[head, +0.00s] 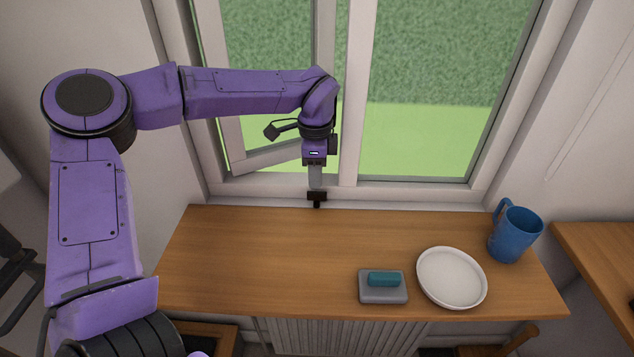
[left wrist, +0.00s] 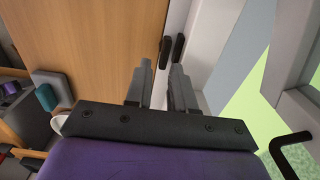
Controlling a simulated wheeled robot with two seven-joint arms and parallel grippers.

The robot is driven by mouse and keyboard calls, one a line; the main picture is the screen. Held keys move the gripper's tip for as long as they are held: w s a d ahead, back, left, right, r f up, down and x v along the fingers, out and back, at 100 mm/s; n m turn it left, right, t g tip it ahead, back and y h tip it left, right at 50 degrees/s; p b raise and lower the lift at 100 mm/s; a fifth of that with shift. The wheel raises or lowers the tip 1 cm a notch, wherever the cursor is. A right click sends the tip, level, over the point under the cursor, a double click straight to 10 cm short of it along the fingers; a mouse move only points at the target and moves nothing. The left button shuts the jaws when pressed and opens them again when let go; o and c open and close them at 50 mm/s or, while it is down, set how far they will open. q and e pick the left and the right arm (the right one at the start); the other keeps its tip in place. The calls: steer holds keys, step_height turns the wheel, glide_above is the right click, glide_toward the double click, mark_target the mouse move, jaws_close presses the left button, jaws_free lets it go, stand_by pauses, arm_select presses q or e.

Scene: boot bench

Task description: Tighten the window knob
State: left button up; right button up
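The black window knob (head: 316,197) is on the lower window frame, just behind the back of the table. It shows as a dark upright piece in the left wrist view (left wrist: 165,50), with a second dark piece on the frame beside it. My left gripper (head: 315,182) points down right above the knob. In the left wrist view its two grey fingers (left wrist: 161,68) are apart, with the knob just beyond their tips. I cannot tell whether they touch it. My right gripper is not in view.
A black L-shaped handle (left wrist: 290,145) is close to my left wrist. The left window sash (head: 280,157) stands open. The wooden table (head: 250,255) holds a grey dish (head: 382,297) with a teal block (head: 384,279), a white plate (head: 452,278) and a blue mug (head: 516,235). Its left half is clear.

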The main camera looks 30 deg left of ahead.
mark_target(316, 193)
arm_select(q)
steer(key=f, duration=0.2)
steer(key=w+f, duration=0.1)
steer(key=f, duration=0.2)
steer(key=shift+w+a+f+p, duration=0.1)
steer(key=shift+f+p, duration=0.15)
steer(key=shift+p, duration=0.15)
steer(key=shift+s+r, duration=0.1)
steer(key=shift+s, duration=0.2)
jaws_close()
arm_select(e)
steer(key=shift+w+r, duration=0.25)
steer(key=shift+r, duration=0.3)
